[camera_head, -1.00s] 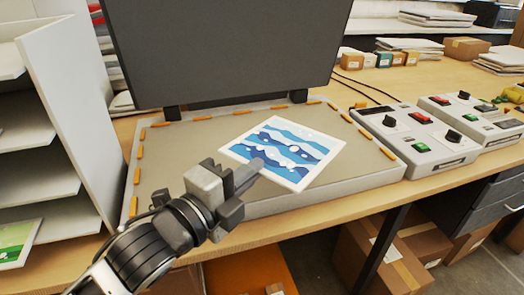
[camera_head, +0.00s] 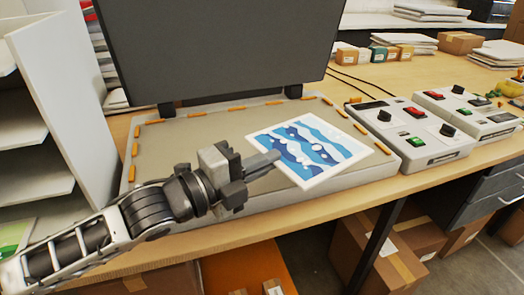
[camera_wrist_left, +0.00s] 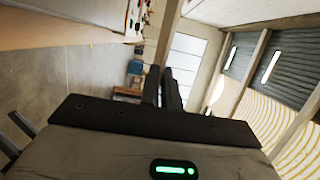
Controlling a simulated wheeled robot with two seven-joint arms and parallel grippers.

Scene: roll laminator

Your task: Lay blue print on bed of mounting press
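The blue print (camera_head: 312,148), a white-bordered sheet with blue and white wave shapes, is in the head view over the right part of the press bed (camera_head: 205,135). It lies at an angle, and its near corner reaches over the bed's front edge. My left gripper (camera_head: 268,161) is shut on the print's left edge. I cannot tell how far the print is above the bed. The dark lid (camera_head: 225,50) of the press stands open behind the bed. The left wrist view shows the two fingers (camera_wrist_left: 165,88) close together; the print is not discernible there. My right gripper is not in view.
Orange tabs (camera_head: 203,116) line the bed's edge. Control boxes (camera_head: 412,135) with red and green switches stand right of the press. A white shelf rack (camera_head: 65,90) stands at the left. Cardboard boxes (camera_head: 385,240) are under the table.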

